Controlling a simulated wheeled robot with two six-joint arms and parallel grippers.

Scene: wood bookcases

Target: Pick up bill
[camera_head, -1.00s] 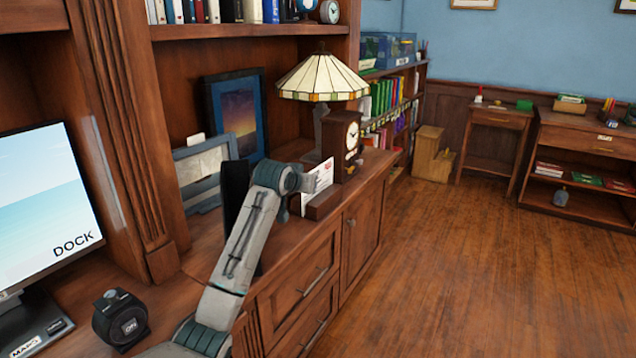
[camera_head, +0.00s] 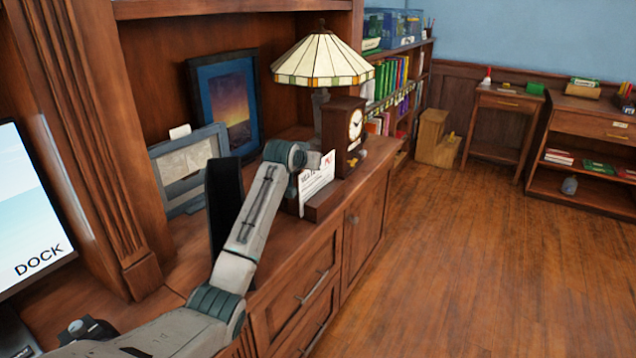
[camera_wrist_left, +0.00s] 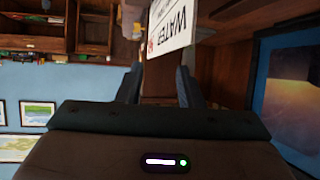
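The bill (camera_head: 318,186) is a white sheet with dark print and a red mark. It stands tilted in a wooden holder (camera_head: 324,207) on the cabinet top, in front of the clock. In the left wrist view the bill (camera_wrist_left: 172,38), printed "WATER", shows large just ahead of my gripper. In the head view my left wrist partly covers the bill's upper left. My right gripper is out of view.
A mantel clock (camera_head: 343,135) and a stained-glass lamp (camera_head: 322,62) stand close behind the holder. Framed pictures (camera_head: 225,105) lean at the back. A monitor (camera_head: 30,220) is at left. The wooden floor (camera_head: 450,270) at right is clear.

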